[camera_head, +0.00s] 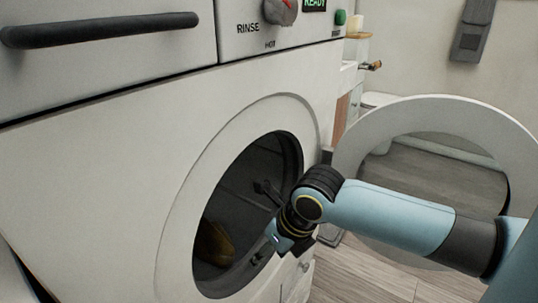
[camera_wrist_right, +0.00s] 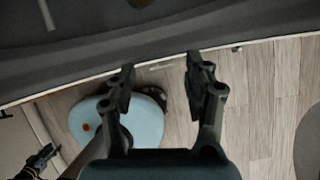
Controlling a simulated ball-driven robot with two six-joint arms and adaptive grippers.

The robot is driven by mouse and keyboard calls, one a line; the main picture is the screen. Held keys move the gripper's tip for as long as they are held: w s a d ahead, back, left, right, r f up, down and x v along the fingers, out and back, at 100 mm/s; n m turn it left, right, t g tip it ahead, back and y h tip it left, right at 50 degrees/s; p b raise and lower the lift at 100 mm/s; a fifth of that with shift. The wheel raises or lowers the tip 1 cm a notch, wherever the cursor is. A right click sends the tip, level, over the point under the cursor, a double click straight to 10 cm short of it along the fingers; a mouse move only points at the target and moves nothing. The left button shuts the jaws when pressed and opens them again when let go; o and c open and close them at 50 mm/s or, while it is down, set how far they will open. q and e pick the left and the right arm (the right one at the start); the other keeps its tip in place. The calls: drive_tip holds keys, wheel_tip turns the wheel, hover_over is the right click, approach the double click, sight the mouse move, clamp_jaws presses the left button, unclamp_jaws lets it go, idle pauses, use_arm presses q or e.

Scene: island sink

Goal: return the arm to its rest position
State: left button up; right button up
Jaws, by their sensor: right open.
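My right arm comes in from the right in the head view, across the open washer door. My right gripper (camera_head: 266,188) is at the round drum opening, its fingers pointing into the dark drum (camera_head: 240,200). In the wrist view the two fingers of the right gripper (camera_wrist_right: 160,68) are spread apart with nothing between them. A dark gripper-like part, seemingly my left gripper (camera_wrist_right: 40,160), shows small at the lower left of the wrist view. Its jaw state is unclear, and the left arm does not show in the head view.
The white washer (camera_head: 100,180) fills the left. Its ring-shaped door (camera_head: 415,108) stands open at the right, behind my forearm. A brownish-yellow item (camera_head: 213,245) lies in the drum. Wooden floor (camera_head: 365,275) shows below the door.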

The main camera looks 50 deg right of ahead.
idle(0.4)
drive_tip(key=s+a+r+m+g+h, duration=0.1)
drive_tip(key=s+a+r+m, duration=0.35)
drive_tip(key=m, duration=1.15)
drive_tip(key=s+a+r+m+g, duration=0.15)
drive_tip(key=s+r+m, duration=0.5)
drive_tip(key=m, duration=1.05)
drive_tip(key=s+d+f, duration=0.1)
drive_tip(key=s+f, duration=0.2)
drive_tip(key=f, duration=1.2)
drive_tip(key=s+d+f, duration=0.2)
drive_tip(key=s+f, duration=0.1)
drive_tip(key=f, duration=1.1)
drive_tip(key=s+f+m+g, duration=0.1)
drive_tip(key=s+f+g, duration=0.1)
drive_tip(key=s+f, duration=1.2)
drive_tip(key=s, duration=0.3)
drive_tip(key=shift+s+d, duration=0.3)
drive_tip(key=shift+s, duration=0.05)
